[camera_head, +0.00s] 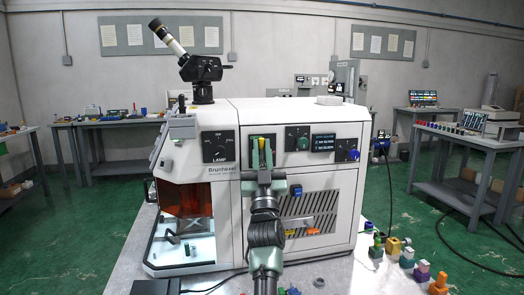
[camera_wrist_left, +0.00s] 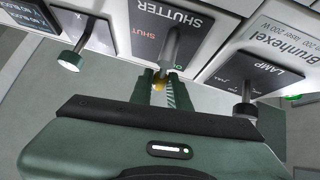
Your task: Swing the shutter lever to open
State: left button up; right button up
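The shutter lever (camera_wrist_left: 173,46) is a grey handle on the dark SHUTTER panel (camera_wrist_left: 150,22) of the white Brunhexel machine (camera_head: 226,186). In the left wrist view the panel appears upside down, with a red SHUT mark and a green mark partly hidden by the lever. My left gripper (camera_head: 263,160) is in front of the panel. Its two green fingers (camera_wrist_left: 164,86) are close together, one on each side of the lever's yellow end (camera_wrist_left: 158,85). They appear closed on it, though the contact is small in view. My right gripper is not in view.
The LAMP dial (camera_head: 217,146) sits left of the shutter panel, and other knobs (camera_head: 297,138) sit to its right. An eyepiece (camera_head: 168,38) stands on top. Small coloured parts (camera_head: 408,258) lie at right on the table (camera_head: 338,272). Side benches stand farther back.

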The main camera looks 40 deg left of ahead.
pick_arm(q)
jog(key=o, duration=0.3)
jog(key=b+v, duration=0.1)
jog(key=v, duration=0.6)
jog(key=shift+s+d+f+b, duration=0.15)
jog(key=shift+s+f+b, duration=0.05)
jog(key=shift+f+b, duration=0.2)
